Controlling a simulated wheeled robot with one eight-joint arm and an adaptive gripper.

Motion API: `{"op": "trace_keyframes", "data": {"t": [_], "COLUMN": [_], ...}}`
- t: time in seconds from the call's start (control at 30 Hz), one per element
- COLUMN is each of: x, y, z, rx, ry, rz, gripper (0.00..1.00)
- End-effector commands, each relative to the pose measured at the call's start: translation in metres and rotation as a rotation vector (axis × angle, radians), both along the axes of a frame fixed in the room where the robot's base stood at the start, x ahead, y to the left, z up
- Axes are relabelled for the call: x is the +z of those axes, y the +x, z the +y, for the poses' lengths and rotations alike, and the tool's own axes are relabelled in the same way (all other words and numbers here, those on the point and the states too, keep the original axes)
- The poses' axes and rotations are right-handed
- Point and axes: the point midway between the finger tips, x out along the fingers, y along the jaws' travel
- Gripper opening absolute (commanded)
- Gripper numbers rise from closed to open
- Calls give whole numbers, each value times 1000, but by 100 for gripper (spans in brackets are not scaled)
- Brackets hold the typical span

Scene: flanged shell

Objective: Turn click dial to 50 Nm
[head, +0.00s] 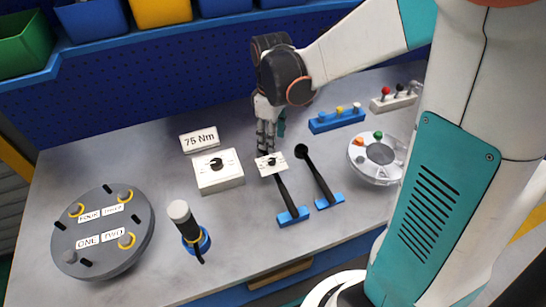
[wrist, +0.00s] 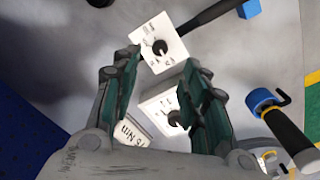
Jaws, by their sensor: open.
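A white box with a black knob (head: 219,170) stands on the bench, behind it a white sign (head: 198,139) reading "75 Nm". To its right, a small white square plate (head: 271,163) with a black knob and small markings sits by the top of a black lever. I cannot tell which knob is the click dial. My gripper (head: 266,141) points down just behind the plate, open and empty. In the wrist view the plate (wrist: 160,42) shows just beyond my fingertips (wrist: 160,64); the box (wrist: 160,101) is partly hidden by my right finger. The knob pointers' readings are too small to read.
Two black levers on blue bases (head: 293,216) stand right of the box. A black-handled tool (head: 188,225) in a blue ring and a round grey disc (head: 102,232) are at the left. A clear round dish (head: 375,156) and a blue block (head: 337,121) are at the right.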

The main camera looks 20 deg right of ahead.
Motion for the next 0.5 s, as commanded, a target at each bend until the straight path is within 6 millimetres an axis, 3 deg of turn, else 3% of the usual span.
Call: {"op": "trace_keyframes", "data": {"t": [0.03,0.2,0.5], "x": [-14,-48,-86], "y": [0,0,0], "z": [0,0,-1], "rx": [-1,-1,-2], "ry": [0,0,0], "rz": [0,0,0], "gripper": [41,41,41]}}
